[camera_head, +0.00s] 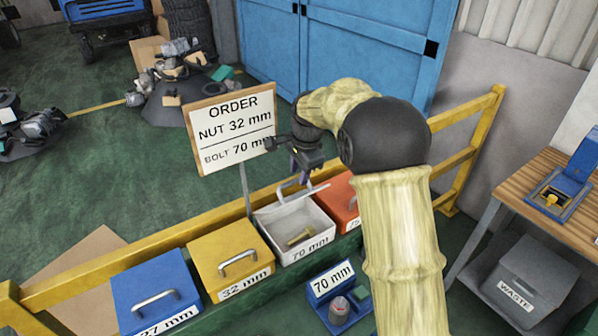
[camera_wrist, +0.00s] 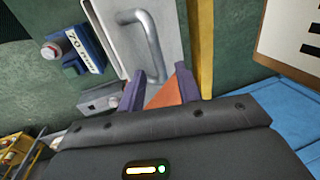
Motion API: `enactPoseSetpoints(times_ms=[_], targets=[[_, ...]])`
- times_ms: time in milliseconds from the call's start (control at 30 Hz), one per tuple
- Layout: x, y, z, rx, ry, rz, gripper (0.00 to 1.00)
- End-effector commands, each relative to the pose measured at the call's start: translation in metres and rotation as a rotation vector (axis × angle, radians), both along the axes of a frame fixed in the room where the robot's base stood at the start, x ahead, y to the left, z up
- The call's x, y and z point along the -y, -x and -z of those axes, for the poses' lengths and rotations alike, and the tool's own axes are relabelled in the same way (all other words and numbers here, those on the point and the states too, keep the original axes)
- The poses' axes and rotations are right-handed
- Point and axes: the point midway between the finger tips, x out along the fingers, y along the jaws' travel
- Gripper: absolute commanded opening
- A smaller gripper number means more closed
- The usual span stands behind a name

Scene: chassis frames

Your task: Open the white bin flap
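The white bin (camera_head: 307,250), labelled 70 mm, stands in the row between the yellow and orange bins. Its flap (camera_head: 318,190) is raised, and a brass bolt (camera_head: 300,237) shows inside the bin. The flap's metal handle (camera_head: 286,187) is on the side near my gripper (camera_head: 303,172). In the wrist view the white flap (camera_wrist: 110,25) and its bent handle (camera_wrist: 151,42) lie just beyond my gripper (camera_wrist: 158,80). The purple fingers are apart, with orange showing between them. The handle does not appear gripped; whether a finger touches the flap is unclear.
A yellow rail (camera_head: 130,257) runs behind the bins, with the order sign (camera_head: 233,130) beside my gripper. A yellow bin (camera_head: 228,262), a blue bin (camera_head: 150,290) and an orange bin (camera_head: 342,203) flank the white one. A blue 70 mm holder (camera_head: 333,283) stands in front.

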Motion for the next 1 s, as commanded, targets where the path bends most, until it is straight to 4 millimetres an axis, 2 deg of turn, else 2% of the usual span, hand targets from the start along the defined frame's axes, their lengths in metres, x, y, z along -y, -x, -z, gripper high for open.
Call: enactPoseSetpoints(times_ms=[133, 400, 600, 833, 1000], targets=[[-0.0012, -0.0015, 0.0111, -0.001, 0.000, 0.000, 0.34], [-0.0014, -0.0020, 0.0127, 0.000, 0.000, 0.000, 0.34], [-0.0014, -0.0021, 0.0125, 0.000, 0.000, 0.000, 0.00], [-0.0020, -0.0025, 0.0112, 0.000, 0.000, 0.000, 0.00], [-0.0087, -0.0080, 0.0034, 0.001, -0.001, 0.000, 0.00]])
